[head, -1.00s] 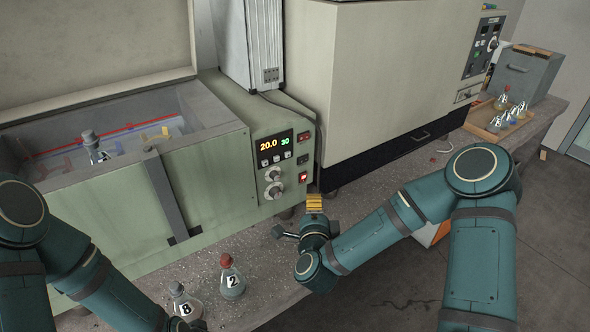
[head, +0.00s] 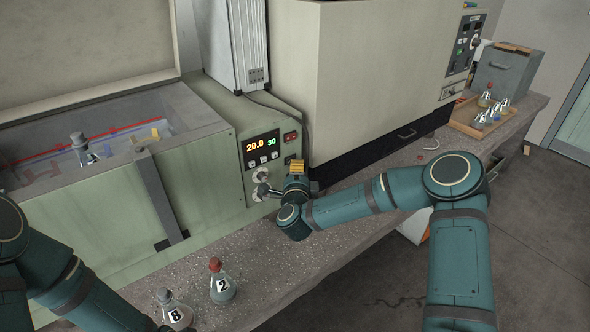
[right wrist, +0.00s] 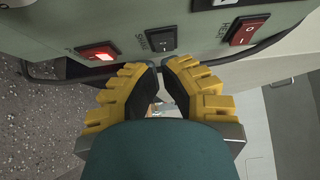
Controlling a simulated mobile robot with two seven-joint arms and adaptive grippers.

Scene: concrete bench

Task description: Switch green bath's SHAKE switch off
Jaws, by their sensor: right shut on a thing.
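The green bath (head: 215,200) stands at the left with its control panel (head: 262,185) on its right end, the display reading 20.0 and 30. The right wrist view shows a lit red switch (right wrist: 100,52), a dark rocker switch (right wrist: 162,40) and a red switch labelled HEAT (right wrist: 245,28). My left gripper is out of view.
Flasks marked 8 (head: 175,313) and 2 (head: 221,285) stand on the bench before the bath. A large beige cabinet (head: 360,80) stands right of it. Farther right are a tray of flasks (head: 470,125) and a grey box (head: 510,75). A cable runs beside the panel.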

